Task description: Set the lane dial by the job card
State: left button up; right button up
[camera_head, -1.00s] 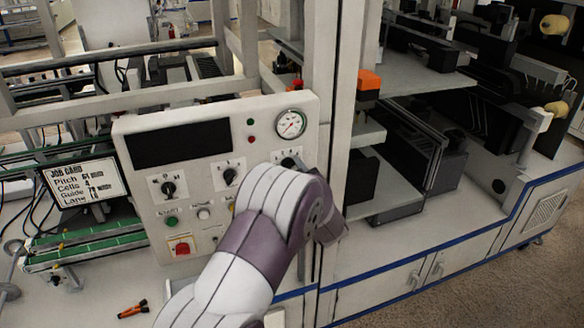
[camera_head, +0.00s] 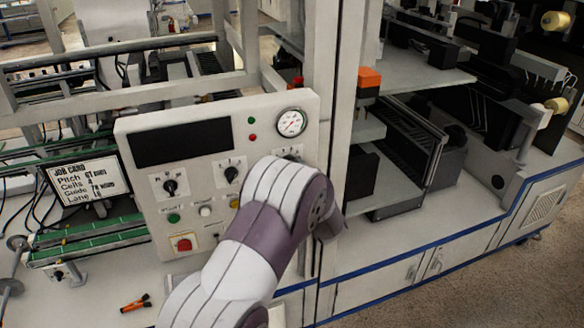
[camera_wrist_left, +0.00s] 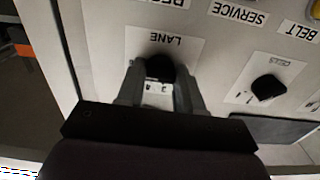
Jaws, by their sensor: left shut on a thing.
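The lane dial (camera_wrist_left: 160,68) is a black knob on a white plate marked LANE, seen upside down in the left wrist view. My left gripper (camera_wrist_left: 158,84) is shut on this dial, one finger on each side. A few small scale marks show between the fingers, but the pointer's setting cannot be read. In the head view my left arm covers most of the dial and the gripper. The job card (camera_head: 87,180) stands left of the panel, with lines for Pitch, Cells, Guide and Lane; its Lane value is too small to read surely. My right gripper is not in view.
The grey control panel (camera_head: 150,215) carries two other dials (camera_head: 169,187) (camera_head: 231,174), a red button (camera_head: 183,244), a dark display (camera_head: 182,141) and a gauge (camera_head: 291,122). A post (camera_head: 350,130) rises at its right. An orange-black tool (camera_head: 135,303) lies on the bench.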

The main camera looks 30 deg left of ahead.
pick_arm(q)
jog(key=o, duration=1)
jog(key=shift+o, duration=0.2)
jog(key=b+v, duration=0.4)
jog(key=v, duration=0.8)
jog(key=shift+s+d, duration=0.25)
jog(key=shift+s, duration=0.05)
